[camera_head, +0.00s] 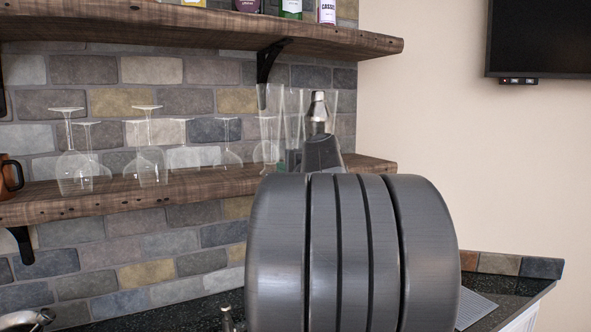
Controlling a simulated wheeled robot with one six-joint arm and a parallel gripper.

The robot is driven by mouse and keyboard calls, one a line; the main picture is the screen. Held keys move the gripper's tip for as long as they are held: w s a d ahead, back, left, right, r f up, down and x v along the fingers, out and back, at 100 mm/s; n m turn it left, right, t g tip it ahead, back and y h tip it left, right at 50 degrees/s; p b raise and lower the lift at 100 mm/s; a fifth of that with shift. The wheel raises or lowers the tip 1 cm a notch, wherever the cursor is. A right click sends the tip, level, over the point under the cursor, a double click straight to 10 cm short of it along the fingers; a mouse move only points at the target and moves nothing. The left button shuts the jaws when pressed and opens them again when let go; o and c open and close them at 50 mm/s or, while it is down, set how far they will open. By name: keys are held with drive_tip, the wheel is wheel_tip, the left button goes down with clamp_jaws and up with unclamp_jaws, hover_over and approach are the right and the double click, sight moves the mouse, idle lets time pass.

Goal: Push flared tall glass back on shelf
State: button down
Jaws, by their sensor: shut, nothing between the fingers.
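Clear tall glasses stand upright near the right end of the lower wooden shelf (100,197). One tall flared glass (267,143) stands at the left of this group, and another tall glass (292,115) is just right of it. My gripper (318,104) is shut and empty, in front of the right side of the group. It hides part of the glasses behind it. I cannot tell whether it touches a glass. My large grey arm joint fills the lower middle and hides part of the shelf's front edge.
Upside-down stemmed glasses (70,160) stand along the shelf to the left, with an orange-brown mug (10,176) at the far left. An upper shelf (200,32) with bottles and its black bracket (268,60) hang above. A dark counter (190,316) lies below.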

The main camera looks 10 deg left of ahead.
sight(274, 164)
drive_tip(key=shift+w+a, duration=0.2)
drive_tip(key=shift+a, duration=0.15)
drive_tip(key=x, duration=0.4)
drive_tip(key=shift+w+a, duration=0.15)
drive_tip(key=shift+w, duration=0.1)
drive_tip(key=shift+s, duration=0.1)
drive_tip(key=shift+s+d+f+b, duration=0.1)
drive_tip(key=shift+s+d+b, duration=0.15)
drive_tip(key=shift+d+b, duration=0.1)
drive_tip(key=b+v, duration=0.3)
drive_tip(key=v, duration=1)
